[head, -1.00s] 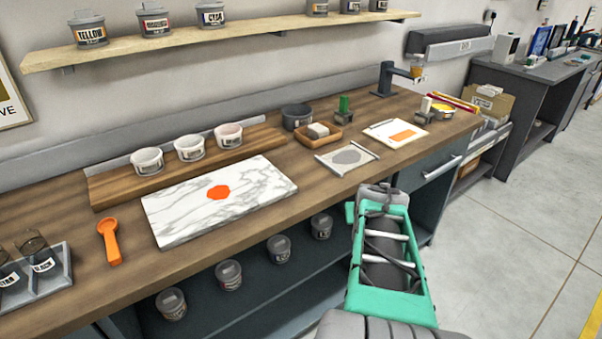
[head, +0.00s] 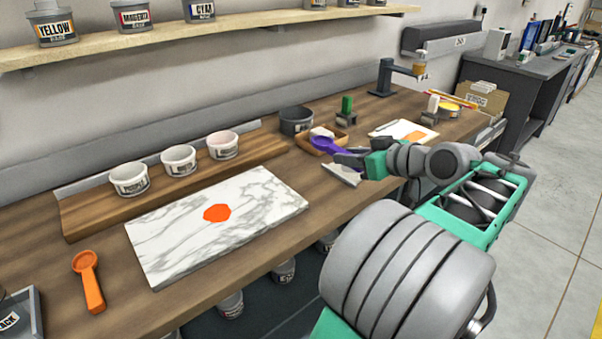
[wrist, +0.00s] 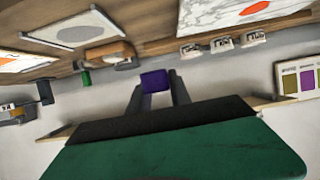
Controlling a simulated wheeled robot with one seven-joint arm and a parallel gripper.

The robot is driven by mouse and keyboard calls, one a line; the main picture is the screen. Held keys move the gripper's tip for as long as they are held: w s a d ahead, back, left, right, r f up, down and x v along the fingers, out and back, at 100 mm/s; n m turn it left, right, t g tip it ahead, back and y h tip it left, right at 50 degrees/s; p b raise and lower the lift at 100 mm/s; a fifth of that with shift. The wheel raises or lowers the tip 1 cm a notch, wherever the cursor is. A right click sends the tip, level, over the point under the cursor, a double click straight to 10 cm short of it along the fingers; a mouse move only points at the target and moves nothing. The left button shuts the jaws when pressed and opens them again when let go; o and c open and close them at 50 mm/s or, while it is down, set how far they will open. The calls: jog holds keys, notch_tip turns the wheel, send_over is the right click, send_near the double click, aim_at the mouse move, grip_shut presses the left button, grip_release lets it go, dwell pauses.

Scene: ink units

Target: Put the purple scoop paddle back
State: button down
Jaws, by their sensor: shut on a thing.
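The purple scoop paddle (head: 325,143) is in my gripper (head: 352,157), which is shut on its handle. In the head view the paddle's round bowl points left, in front of the wooden box with white blocks and partly covering it. In the wrist view the purple handle (wrist: 155,81) shows between the two dark fingers (wrist: 157,92), and the bowl is hidden. The paddle appears to be held above the bench; the exact height cannot be told. An orange scoop paddle (head: 88,283) lies on the bench at the left.
A marble slab (head: 160,250) with an orange ink blob lies in the middle. Several white cups (head: 178,160) stand on a wooden board behind it. A tray (head: 28,310) is at far left.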

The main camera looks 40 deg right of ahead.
jog(key=d+x, duration=0.1)
jog(key=x, duration=0.8)
send_over(316, 182)
jog(key=f, duration=0.5)
jog(key=shift+s+f, duration=0.2)
jog(key=shift+f, duration=0.05)
jog(key=f, duration=0.3)
jog(key=shift+w+d+f, duration=0.15)
jog(key=shift+w+f, duration=0.15)
jog(key=shift+f, duration=0.05)
jog(key=shift+f, duration=0.1)
jog(key=shift+f, duration=0.35)
jog(key=shift+f+b, duration=0.2)
jog(key=shift+b, duration=0.3)
